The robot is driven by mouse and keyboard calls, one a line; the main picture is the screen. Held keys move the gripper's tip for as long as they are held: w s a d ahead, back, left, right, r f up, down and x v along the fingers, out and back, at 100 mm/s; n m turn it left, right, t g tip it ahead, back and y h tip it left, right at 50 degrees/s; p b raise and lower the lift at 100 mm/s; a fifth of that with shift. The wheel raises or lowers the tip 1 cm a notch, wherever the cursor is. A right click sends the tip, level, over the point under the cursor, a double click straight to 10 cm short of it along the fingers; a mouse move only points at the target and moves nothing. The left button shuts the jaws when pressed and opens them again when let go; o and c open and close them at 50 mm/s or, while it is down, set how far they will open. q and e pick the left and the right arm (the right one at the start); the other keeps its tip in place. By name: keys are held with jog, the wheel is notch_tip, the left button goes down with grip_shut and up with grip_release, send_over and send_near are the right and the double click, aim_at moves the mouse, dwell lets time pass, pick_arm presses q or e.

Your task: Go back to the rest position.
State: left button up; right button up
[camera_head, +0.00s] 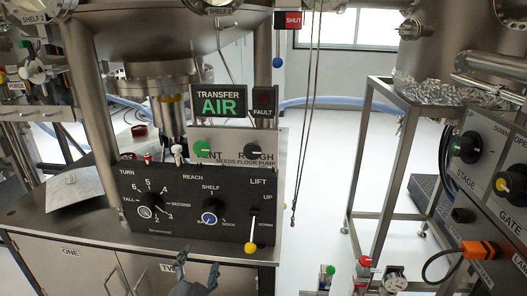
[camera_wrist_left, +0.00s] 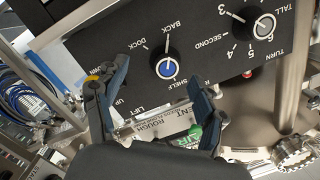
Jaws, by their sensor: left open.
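My left gripper (camera_head: 199,273) shows at the bottom of the head view, in front of the cabinet below the black control panel (camera_head: 130,230). Its fingers are spread, with nothing seen between them. In the left wrist view the open gripper (camera_wrist_left: 150,92) has its two dark fingers in front of the panel, which appears turned over. The panel carries the turn knob (camera_head: 150,205), the blue shelf knob (camera_head: 209,218) and the lift lever with a yellow ball (camera_head: 250,247) low by DOWN. The shelf knob also shows in the left wrist view (camera_wrist_left: 167,68). My right gripper is not seen.
A lit sign (camera_head: 219,101) reads TRANSFER AIR. Thin chains (camera_head: 303,130) hang right of the panel. A steel frame stand (camera_head: 385,155) and another panel with a gate knob (camera_head: 509,185) stand to the right. Light floor shows between the cabinet and the stand.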

pick_arm(q)
jog(key=s+a+f+n+g, duration=0.1)
jog(key=s+f+n+g, duration=0.15)
jog(key=s+f, duration=0.4)
jog(key=s+f+n+g, duration=0.1)
jog(key=s+f+g, duration=0.25)
jog(key=f, duration=0.55)
jog(key=s+f+n+g+h+p, duration=0.1)
jog(key=s+f+g+p, duration=0.45)
jog(key=s+f, duration=0.55)
jog(key=s+f+n+g+p, duration=0.1)
jog(key=s+f+g+p, duration=0.3)
jog(key=s+f+p, duration=0.7)
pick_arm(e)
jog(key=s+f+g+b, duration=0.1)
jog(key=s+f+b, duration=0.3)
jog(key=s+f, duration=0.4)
pick_arm(q)
jog(key=s+a+p, duration=0.2)
jog(key=s+p, duration=0.4)
jog(key=s, duration=0.8)
jog(key=shift+s+a+r+g+p, duration=0.2)
jog(key=shift+s+a+g+p, duration=0.1)
jog(key=shift+s+g+p, duration=0.1)
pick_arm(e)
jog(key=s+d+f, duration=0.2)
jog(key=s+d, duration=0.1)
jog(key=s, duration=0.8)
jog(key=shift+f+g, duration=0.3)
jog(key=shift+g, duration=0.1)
